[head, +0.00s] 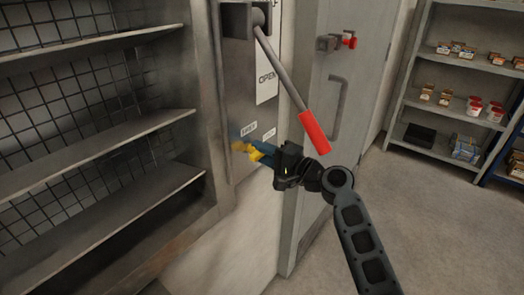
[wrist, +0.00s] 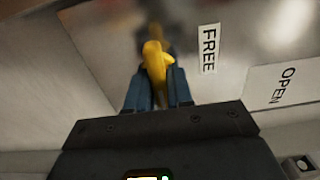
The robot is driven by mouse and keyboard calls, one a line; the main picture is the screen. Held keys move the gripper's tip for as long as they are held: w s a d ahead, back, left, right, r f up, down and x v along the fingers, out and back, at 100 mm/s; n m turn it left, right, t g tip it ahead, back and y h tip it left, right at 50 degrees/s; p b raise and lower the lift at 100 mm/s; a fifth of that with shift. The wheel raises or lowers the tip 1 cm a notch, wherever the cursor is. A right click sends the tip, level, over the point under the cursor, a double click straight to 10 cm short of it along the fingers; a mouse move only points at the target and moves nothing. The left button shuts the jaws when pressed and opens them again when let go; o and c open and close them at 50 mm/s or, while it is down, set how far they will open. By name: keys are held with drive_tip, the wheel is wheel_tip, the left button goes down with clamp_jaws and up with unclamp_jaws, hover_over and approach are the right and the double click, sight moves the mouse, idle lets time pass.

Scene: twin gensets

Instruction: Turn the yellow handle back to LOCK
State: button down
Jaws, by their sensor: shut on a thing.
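The yellow handle (head: 246,149) sits low on the grey panel, beside a FREE label and a second label to its right that is too small to read surely. My gripper (head: 258,153) reaches it from the right and is shut on it. In the wrist view the yellow handle (wrist: 155,62) stands between the two blue fingers (wrist: 158,88), with its far end blurred. The FREE label (wrist: 209,48) is just right of the handle there. The LOCK wording cannot be read in either view.
A grey lever with a red grip (head: 314,132) hangs from the panel above my gripper, close to my wrist. An OPEN sign (head: 267,78) is behind it. Metal shelves (head: 95,138) stand at left. A grey door (head: 338,170) and stocked shelves (head: 455,105) are at right. Floor at right is clear.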

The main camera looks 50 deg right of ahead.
drive_tip(key=c, duration=1.1)
unclamp_jaws()
drive_tip(key=shift+s, duration=0.1)
drive_tip(key=s+b, duration=0.1)
drive_tip(key=s, duration=0.6)
drive_tip(key=shift+s+d+b, duration=0.2)
drive_tip(key=shift+s+b, duration=0.15)
